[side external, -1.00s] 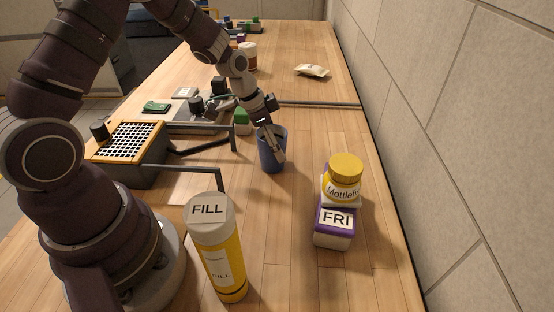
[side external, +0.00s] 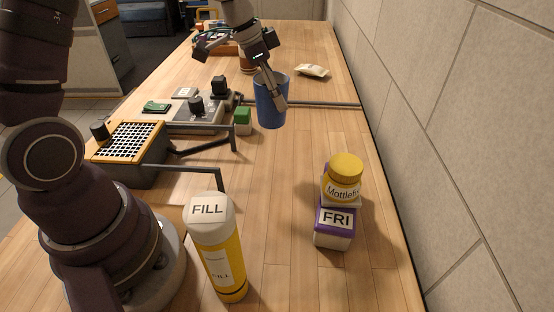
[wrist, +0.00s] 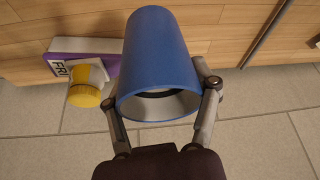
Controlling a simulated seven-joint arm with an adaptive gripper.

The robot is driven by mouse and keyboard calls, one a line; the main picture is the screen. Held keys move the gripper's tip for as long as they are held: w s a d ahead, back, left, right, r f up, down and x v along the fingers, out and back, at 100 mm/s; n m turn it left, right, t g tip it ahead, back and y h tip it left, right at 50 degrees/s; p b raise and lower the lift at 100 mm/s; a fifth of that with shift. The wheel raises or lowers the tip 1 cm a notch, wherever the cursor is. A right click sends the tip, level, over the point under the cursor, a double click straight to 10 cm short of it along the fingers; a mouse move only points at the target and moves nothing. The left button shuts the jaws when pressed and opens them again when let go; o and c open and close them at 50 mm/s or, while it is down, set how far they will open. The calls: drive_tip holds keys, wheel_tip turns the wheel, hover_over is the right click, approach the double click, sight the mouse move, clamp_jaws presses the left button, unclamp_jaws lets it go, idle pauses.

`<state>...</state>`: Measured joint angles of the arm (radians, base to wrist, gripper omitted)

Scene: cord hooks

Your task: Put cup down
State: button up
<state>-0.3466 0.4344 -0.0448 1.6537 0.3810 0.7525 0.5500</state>
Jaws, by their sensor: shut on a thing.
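My gripper (side external: 275,91) is shut on the blue cup (side external: 266,108), with a finger showing against its near side. The cup is close to upright and appears to be held above the wooden table, over its middle part. In the wrist view the blue cup (wrist: 158,45) sits between both fingers of my gripper (wrist: 163,103), one on each side. Its pale grey inside shows at the open end. The cup's underside and any gap to the table are hard to judge.
A purple-lidded FRI container (side external: 334,235) with a yellow-capped jar (side external: 344,177) on top stands at right. A yellow FILL bottle (side external: 222,255) stands in front. A green-topped block (side external: 243,121) and a knobbed device (side external: 205,113) are left of the cup. A packet (side external: 312,71) lies behind.

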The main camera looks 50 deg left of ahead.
drive_tip(key=r, duration=0.4)
drive_tip(key=shift+d+r, duration=0.1)
drive_tip(key=shift+d, duration=0.15)
drive_tip(key=s+d+m+g, duration=0.4)
drive_tip(key=s+d+m, duration=0.4)
drive_tip(key=d+m, duration=0.4)
drive_tip(key=s+d+m+g, duration=0.3)
drive_tip(key=s+d+m, duration=0.55)
drive_tip(key=d, duration=0.45)
drive_tip(key=shift+h, duration=0.4)
drive_tip(key=f, duration=1)
drive_tip(key=w+f, duration=0.1)
drive_tip(key=f, duration=0.4)
drive_tip(key=shift+d+f, duration=0.1)
drive_tip(key=o, duration=0.6)
drive_tip(key=shift+f, duration=0.15)
drive_tip(key=shift+c, duration=0.2)
drive_tip(key=o, duration=0.4)
drive_tip(key=shift+o, duration=0.2)
